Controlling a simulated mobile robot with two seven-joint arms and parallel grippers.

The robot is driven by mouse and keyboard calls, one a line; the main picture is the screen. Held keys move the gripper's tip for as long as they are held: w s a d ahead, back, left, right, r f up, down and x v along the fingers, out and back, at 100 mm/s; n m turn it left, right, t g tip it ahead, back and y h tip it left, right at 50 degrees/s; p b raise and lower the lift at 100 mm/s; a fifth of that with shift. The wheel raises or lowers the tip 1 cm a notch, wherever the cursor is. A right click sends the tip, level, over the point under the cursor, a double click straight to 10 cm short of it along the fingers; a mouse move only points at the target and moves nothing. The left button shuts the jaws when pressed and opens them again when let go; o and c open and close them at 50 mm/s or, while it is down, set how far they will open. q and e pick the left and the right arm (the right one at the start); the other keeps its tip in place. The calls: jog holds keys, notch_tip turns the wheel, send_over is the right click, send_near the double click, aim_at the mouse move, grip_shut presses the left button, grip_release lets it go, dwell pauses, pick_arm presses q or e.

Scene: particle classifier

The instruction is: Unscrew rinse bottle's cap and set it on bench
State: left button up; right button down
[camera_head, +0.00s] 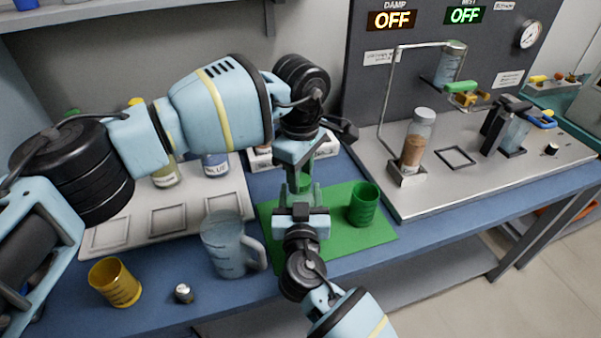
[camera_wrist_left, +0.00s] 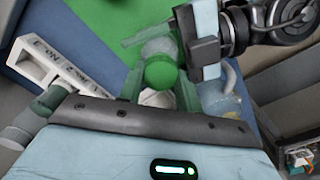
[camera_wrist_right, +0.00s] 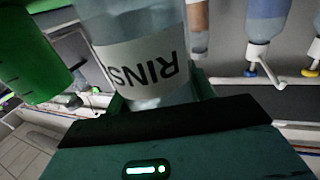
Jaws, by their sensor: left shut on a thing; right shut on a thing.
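The rinse bottle stands over the green mat (camera_head: 345,245), mostly hidden in the head view by my grippers. Its label reads RINS in the right wrist view, where the clear bottle (camera_wrist_right: 140,55) fills the upper middle. My right gripper (camera_head: 303,210) reaches in from the front and is shut on the bottle's body. My left gripper (camera_head: 301,180) points down from above and is shut on the green cap (camera_wrist_left: 160,73), which shows between its fingers in the left wrist view. The frames do not show whether the cap is still threaded on the bottle.
A green cup (camera_head: 365,204) stands close right of the bottle. A clear jug (camera_head: 226,250) is to the left, with a yellow cup (camera_head: 115,282) and small metal piece (camera_head: 184,293) further left. A grey tray (camera_head: 208,199) lies behind the jug. Blue bench (camera_head: 270,290) shows at front.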

pick_arm(q)
jog(key=n, duration=0.9)
jog(key=shift+n, duration=0.4)
jog(key=n, duration=0.4)
jog(key=shift+n, duration=0.3)
jog(key=n, duration=0.4)
jog(key=shift+r+n, duration=0.1)
jog(key=shift+n, duration=0.3)
jog(key=n, duration=0.4)
jog(key=shift+n, duration=0.3)
jog(key=n, duration=0.4)
jog(key=shift+n, duration=0.4)
jog(key=n, duration=0.4)
jog(key=shift+n, duration=0.3)
jog(key=n, duration=0.3)
jog(key=shift+n, duration=0.4)
